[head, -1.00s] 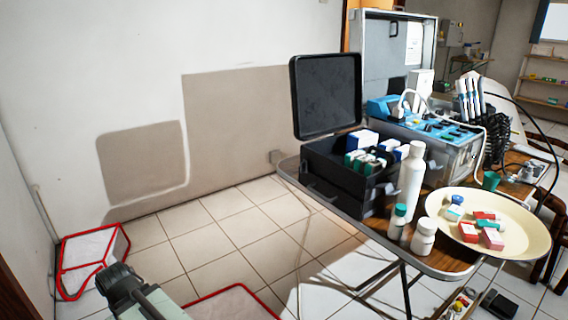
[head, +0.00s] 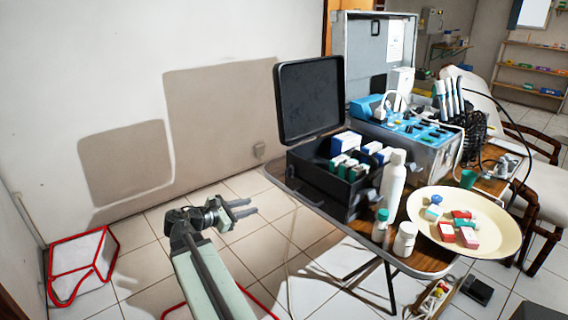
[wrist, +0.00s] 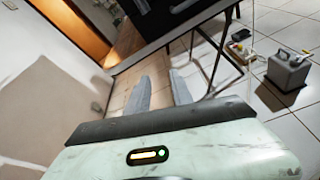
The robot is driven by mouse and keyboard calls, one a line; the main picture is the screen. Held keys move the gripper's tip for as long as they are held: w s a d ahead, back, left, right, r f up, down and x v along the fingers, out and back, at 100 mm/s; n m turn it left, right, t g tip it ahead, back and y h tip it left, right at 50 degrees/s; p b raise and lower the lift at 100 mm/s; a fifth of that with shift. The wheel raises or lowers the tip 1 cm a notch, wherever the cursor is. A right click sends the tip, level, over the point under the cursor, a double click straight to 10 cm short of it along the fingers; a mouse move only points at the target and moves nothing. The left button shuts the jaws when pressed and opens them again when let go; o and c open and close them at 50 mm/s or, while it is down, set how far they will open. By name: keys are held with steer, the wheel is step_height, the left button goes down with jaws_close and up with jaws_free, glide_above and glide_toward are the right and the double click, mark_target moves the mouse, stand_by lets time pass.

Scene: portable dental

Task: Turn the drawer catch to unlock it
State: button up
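I cannot make out a drawer catch for certain in either view. The wrist view also shows the open gripper (wrist: 159,75), with the table's dark edge (wrist: 195,24) beyond the fingers.
A white bottle (head: 392,178), smaller bottles and a cream tray (head: 424,203) with small boxes are on the table. A blue-topped metal unit (head: 437,140) stands behind. Thin table legs (head: 391,285) stand below. A red-edged white container (head: 80,262) lies at left on the open tiled floor.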

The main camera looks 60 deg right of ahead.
mark_target(289, 172)
steer(key=s+d+r+n+g+h, duration=0.25)
steer(key=s+d+r, duration=0.2)
steer(key=r, duration=0.35)
steer(key=w+x, duration=0.1)
steer(key=x, duration=0.7)
steer(key=shift+d+n+t, duration=0.25)
steer(key=shift+n+t, duration=0.1)
steer(key=shift+w+h, duration=0.1)
steer(key=shift+h, duration=0.15)
jaws_close()
